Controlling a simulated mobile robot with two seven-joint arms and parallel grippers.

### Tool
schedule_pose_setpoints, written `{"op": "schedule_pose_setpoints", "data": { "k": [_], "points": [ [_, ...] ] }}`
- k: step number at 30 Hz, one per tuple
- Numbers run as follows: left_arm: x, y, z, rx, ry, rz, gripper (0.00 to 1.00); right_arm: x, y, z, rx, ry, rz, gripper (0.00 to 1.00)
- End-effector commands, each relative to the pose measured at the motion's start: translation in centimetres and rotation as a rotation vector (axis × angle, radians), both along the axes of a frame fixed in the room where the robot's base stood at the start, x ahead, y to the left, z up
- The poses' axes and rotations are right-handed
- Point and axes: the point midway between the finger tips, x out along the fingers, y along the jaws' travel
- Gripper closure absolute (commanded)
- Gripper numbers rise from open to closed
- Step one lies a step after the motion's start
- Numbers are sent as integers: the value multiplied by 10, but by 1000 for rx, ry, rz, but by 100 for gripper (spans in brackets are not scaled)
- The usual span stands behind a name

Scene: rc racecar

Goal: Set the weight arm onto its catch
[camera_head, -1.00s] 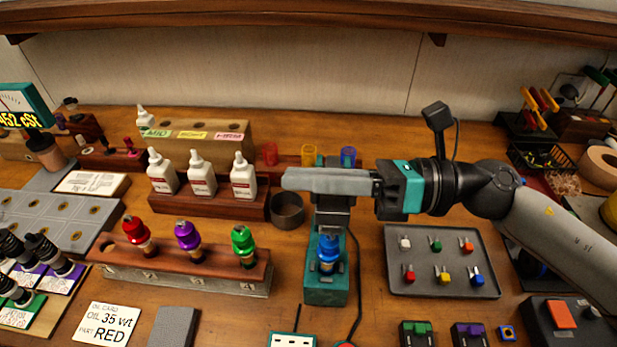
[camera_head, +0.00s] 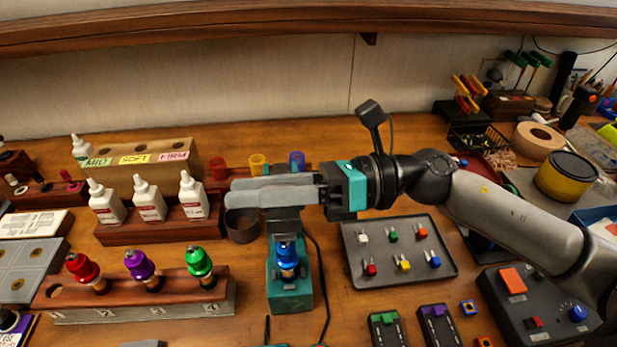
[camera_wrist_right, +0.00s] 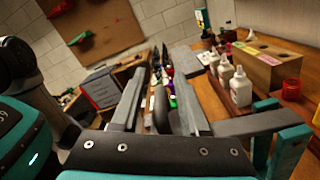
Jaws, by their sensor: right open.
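My right gripper (camera_head: 232,192) reaches in from the right, its two long grey fingers pointing left above the teal stand (camera_head: 290,295). The fingers are slightly apart. A blue-capped shock (camera_head: 287,256) stands upright in the stand, below the fingers. The stand's grey upper part (camera_head: 284,222) is partly covered by the fingers. In the right wrist view, a grey bar (camera_wrist_right: 250,123), probably the weight arm, lies by teal uprights (camera_wrist_right: 287,150) right of the fingers. A dark rounded piece (camera_wrist_right: 160,110) shows between the fingers; I cannot tell whether they touch it. The catch is not clear. My left gripper is out of view.
White bottles (camera_head: 150,200) in a rack and a block of coloured-top shocks (camera_head: 140,300) are farther left. A tray of small coloured parts (camera_head: 398,250) lies right. A cable (camera_head: 325,275) runs beside the stand.

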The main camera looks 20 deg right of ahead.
Motion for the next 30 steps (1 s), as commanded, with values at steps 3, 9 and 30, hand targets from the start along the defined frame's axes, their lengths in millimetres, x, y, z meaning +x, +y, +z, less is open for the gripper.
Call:
{"op": "schedule_pose_setpoints", "data": {
  "k": [3,9,30],
  "points": [
    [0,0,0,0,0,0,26,0,-1,0,0,0,-1,55],
    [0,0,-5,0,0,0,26,-3,-14,-2,-1,2,-4,55],
    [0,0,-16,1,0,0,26,-25,-92,-1,1,4,-2,55]
  ]
}}
